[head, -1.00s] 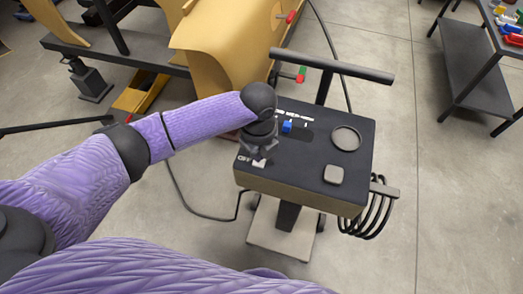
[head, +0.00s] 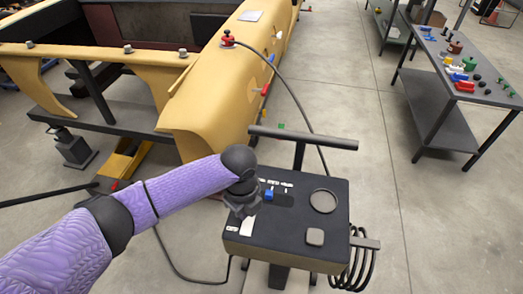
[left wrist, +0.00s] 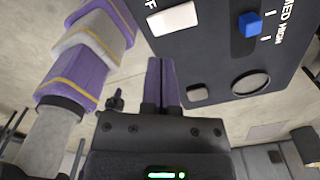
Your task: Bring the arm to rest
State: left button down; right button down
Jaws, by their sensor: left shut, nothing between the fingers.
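My left gripper (head: 241,208) is above the near left part of a black-topped control box (head: 285,238), close to its white switch (head: 247,226) beside the word OFF. In the left wrist view the fingers (left wrist: 161,80) are together and hold nothing. That view also shows the white switch (left wrist: 173,19), a blue slider knob (left wrist: 249,23) by MED and HIGH, and the box's dark top (left wrist: 215,50). I cannot tell whether the fingertips touch the box; they appear apart from the switch in the left wrist view. My right gripper is not in view.
The box stands on a post with a black handlebar (head: 303,138) and coiled cable (head: 350,262). A yellow car-body shell (head: 205,100) on a stand is behind and left. A grey table (head: 470,80) with small coloured parts is at the right. Floor between is clear.

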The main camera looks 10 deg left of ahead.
pick_arm(q)
jog(key=shift+n+h, duration=0.6)
jog(key=shift+n, duration=0.2)
jog(key=s+d, duration=0.1)
jog(key=d, duration=0.1)
jog(key=s+d+f, duration=0.1)
jog(key=s, duration=0.1)
jog(key=shift+s+d+f, duration=0.1)
jog(key=shift+s+d, duration=0.1)
jog(key=shift+d, duration=0.15)
jog(key=s+d+n+t+h, duration=0.1)
jog(key=s+d+n+h, duration=0.15)
jog(key=s+n, duration=0.25)
jog(key=s+a+r+n+t+y, duration=0.2)
jog(key=s+a+r+n+y, duration=0.15)
jog(key=s+a+n, duration=1)
notch_tip(320, 180, down, 22)
jog(key=w+d+n+g+b, duration=0.1)
jog(key=w+d+n+b, duration=0.15)
jog(key=b, duration=0.25)
jog(key=s+a+f+b, duration=0.1)
jog(key=s+f+b, duration=0.1)
jog(key=s+f, duration=0.5)
jog(key=s+a+f+g+b, duration=0.1)
jog(key=s+a+f+b, duration=0.1)
jog(key=s+f, duration=0.5)
notch_tip(320, 180, down, 4)
jog(key=shift+s+r+m+b, duration=0.1)
jog(key=shift+s+m+b, duration=0.25)
jog(key=shift+b, duration=0.35)
